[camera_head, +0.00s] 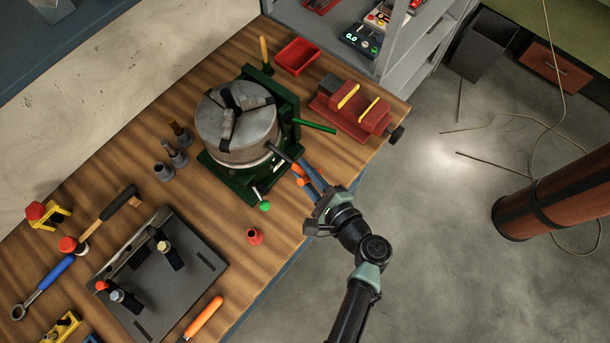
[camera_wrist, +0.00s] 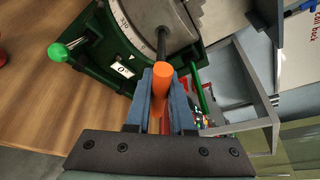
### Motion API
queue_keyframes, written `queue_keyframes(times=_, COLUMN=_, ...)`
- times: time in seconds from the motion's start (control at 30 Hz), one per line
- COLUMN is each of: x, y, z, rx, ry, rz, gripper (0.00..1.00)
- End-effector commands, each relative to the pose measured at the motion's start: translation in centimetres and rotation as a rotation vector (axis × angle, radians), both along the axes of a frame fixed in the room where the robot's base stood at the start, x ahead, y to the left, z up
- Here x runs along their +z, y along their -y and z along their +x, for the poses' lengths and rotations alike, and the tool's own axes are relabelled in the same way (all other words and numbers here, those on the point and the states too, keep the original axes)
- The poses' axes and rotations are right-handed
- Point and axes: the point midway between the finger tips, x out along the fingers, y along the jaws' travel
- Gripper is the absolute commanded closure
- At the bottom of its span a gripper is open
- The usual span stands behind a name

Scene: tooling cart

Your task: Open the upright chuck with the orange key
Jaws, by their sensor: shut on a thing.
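The upright chuck (camera_head: 238,133) is a grey metal cylinder with dark jaws on its top, held in a green fixture (camera_head: 225,178) on the wooden bench. Its rim shows in the wrist view (camera_wrist: 190,20). The orange key (camera_wrist: 163,85) has an orange handle and a dark shaft (camera_wrist: 161,42) that reaches to the chuck's side; how deep it sits there is hidden. It also shows in the head view (camera_head: 299,172). My gripper (camera_head: 307,180) is shut on the orange handle, with its blue fingers on either side (camera_wrist: 162,92).
A green-knobbed lever (camera_head: 264,205) and a green bar (camera_head: 318,126) stick out near my gripper. A red vise (camera_head: 350,110) stands to the right. A red cone-like piece (camera_head: 255,236) stands near the bench's front edge. Grey holders (camera_head: 172,152) stand left of the chuck.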

Motion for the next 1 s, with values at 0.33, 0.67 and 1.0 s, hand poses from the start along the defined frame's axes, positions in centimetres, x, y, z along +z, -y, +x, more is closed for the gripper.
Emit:
queue_keyframes(times=0.33, x=0.1, y=0.4, z=-0.2, rx=-0.001, ry=0.020, rz=-0.014, gripper=1.00)
queue_keyframes(times=0.67, x=0.1, y=1.3, z=-0.8, rx=-0.002, ry=0.018, rz=-0.013, gripper=1.00)
queue_keyframes(times=1.0, x=0.1, y=1.8, z=-1.2, rx=0.000, ry=0.019, rz=-0.013, gripper=1.00)
